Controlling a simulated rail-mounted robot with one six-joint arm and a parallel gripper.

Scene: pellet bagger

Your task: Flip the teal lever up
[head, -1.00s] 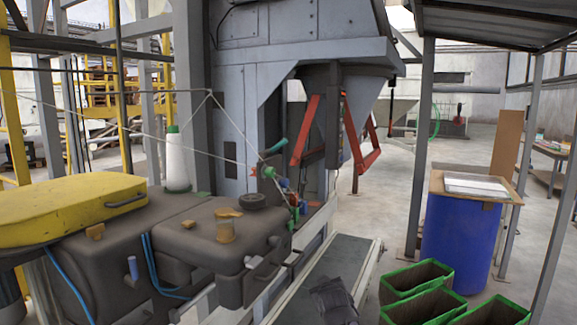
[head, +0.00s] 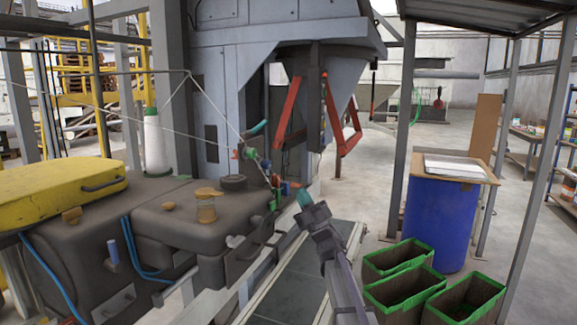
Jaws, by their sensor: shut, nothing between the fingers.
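The teal lever (head: 258,128) is small in the head view, on the machine below the grey hopper housing. It slants, with its right end higher than its left, and sits just above a green part. My gripper (head: 303,197) is shut and empty, with a teal tip, to the right of and below the lever in the picture. A clear gap shows between them in the picture. Its distance in depth cannot be told.
Small red, blue and green parts (head: 277,187) lie left of my gripper. A red bar frame (head: 340,118) hangs under the hopper. A dark conveyor (head: 300,285) runs below my arm. Green-rimmed bins (head: 398,258) and a blue drum (head: 436,222) stand right. A white thread cone (head: 156,145) stands left.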

